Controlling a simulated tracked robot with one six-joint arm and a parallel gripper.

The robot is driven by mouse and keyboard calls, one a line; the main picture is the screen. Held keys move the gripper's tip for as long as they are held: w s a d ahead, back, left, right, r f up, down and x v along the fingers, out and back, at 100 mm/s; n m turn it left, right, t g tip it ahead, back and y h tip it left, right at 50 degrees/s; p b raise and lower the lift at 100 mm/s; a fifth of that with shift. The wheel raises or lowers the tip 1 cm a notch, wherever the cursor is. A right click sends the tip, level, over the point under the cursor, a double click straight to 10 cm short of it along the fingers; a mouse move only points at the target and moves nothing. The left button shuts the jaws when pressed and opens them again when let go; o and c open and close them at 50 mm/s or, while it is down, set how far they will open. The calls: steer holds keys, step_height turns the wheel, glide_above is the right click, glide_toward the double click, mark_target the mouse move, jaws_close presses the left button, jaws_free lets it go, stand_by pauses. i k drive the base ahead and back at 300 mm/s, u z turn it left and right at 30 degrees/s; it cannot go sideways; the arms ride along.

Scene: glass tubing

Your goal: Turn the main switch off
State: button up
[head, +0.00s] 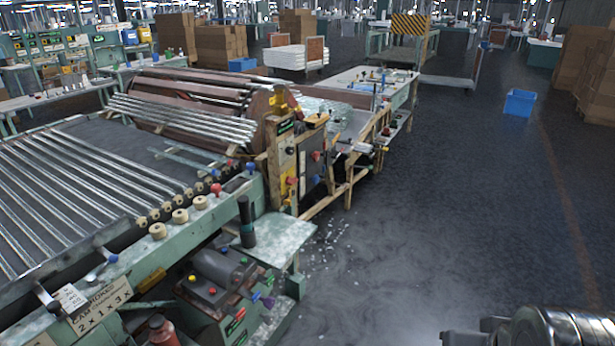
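No part is clearly marked as the main switch from here. An upright control panel (287,172) with yellow plates stands at the near right end of the roller machine and carries dark and red knobs. A dark box (309,165) with red knobs is beside it. A lower motor unit (218,277) on the green frame has small coloured buttons, and a dark upright lever (246,220) stands above it. A metallic part of my arm shows at the bottom right, well apart from these panels; my gripper's fingers are not visible.
The green roller table (75,190) with glass tubes fills the left. Open dark floor (430,220) lies to the right of the machine, with glass shards (335,240) near its foot. A blue crate (519,102) and cardboard boxes (590,70) stand far right.

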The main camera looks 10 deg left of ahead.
mark_target(290, 181)
steer(key=u, duration=0.05)
steer(key=i, duration=0.75)
steer(key=u, duration=0.45)
steer(key=i, duration=0.7)
steer(key=u, duration=0.9)
steer(key=i, duration=0.6)
steer(key=u, duration=0.35)
